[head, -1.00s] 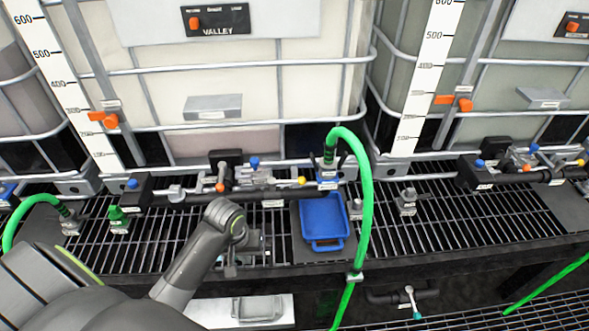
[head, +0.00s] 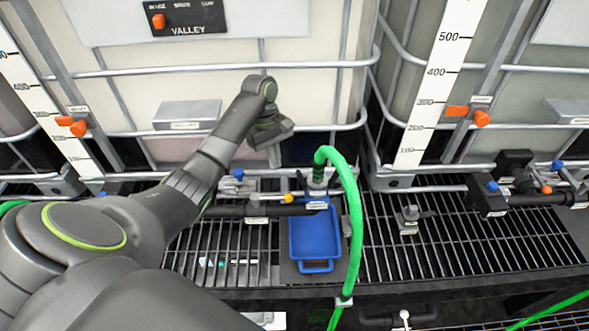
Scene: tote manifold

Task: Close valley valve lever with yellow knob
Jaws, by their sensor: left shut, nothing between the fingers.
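The lever with the yellow knob (head: 289,198) is on the black manifold pipe (head: 235,211) below the tote labelled VALLEY (head: 188,31). The knob sits at the lever's right end, just left of the green hose's fitting; the lever itself is small and partly unclear. My left gripper (head: 275,156) is shut and empty, pointing down in front of the tote, above the knob in the picture and apart from it. My left arm hides the left part of this manifold. My right gripper is not in view.
A blue valve handle (head: 238,174) is left of the yellow knob. A green hose (head: 352,210) arches over the right side of a blue tray (head: 314,238) on the grating. The grating right of the hose is mostly open. A second manifold (head: 487,196) stands at right.

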